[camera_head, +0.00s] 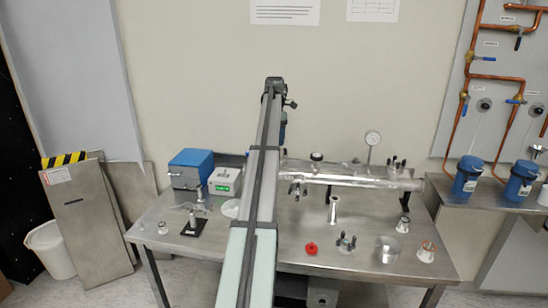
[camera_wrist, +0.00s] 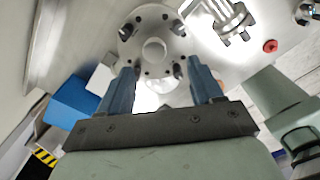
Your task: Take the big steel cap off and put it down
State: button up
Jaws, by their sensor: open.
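The big steel cap (camera_wrist: 154,22) is a round pale disc with a raised round boss at its middle, seen nearly face-on in the wrist view. Several dark clamps sit around its rim. My gripper (camera_wrist: 162,65) is open, with its two blue fingers spread below the boss and nothing visible between the tips. Whether the fingers touch the cap I cannot tell. In the head view the steel chamber tube (camera_head: 350,180) lies along the back of the table, and my arm hides its left end and the cap.
The steel table (camera_head: 290,270) holds a blue box (camera_head: 190,167) and a white box with a green display (camera_head: 224,181) at left. A red part (camera_head: 311,248), a clamped flange (camera_head: 346,242) and a steel cylinder (camera_head: 387,249) stand at front right. Bare steel lies between them.

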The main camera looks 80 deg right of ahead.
jog(key=shift+w+d+f, duration=0.1)
jog(key=shift+d+f, duration=0.1)
jog(key=shift+f, duration=1.15)
jog(key=shift+w+d+f, duration=0.1)
jog(key=shift+d+f, duration=0.05)
jog(key=shift+f, duration=1.2)
jog(key=shift+c, duration=0.4)
jog(key=shift+r, duration=0.15)
jog(key=c, duration=1.1)
jog(key=shift+r, duration=0.15)
jog(key=shift+r, duration=6.35)
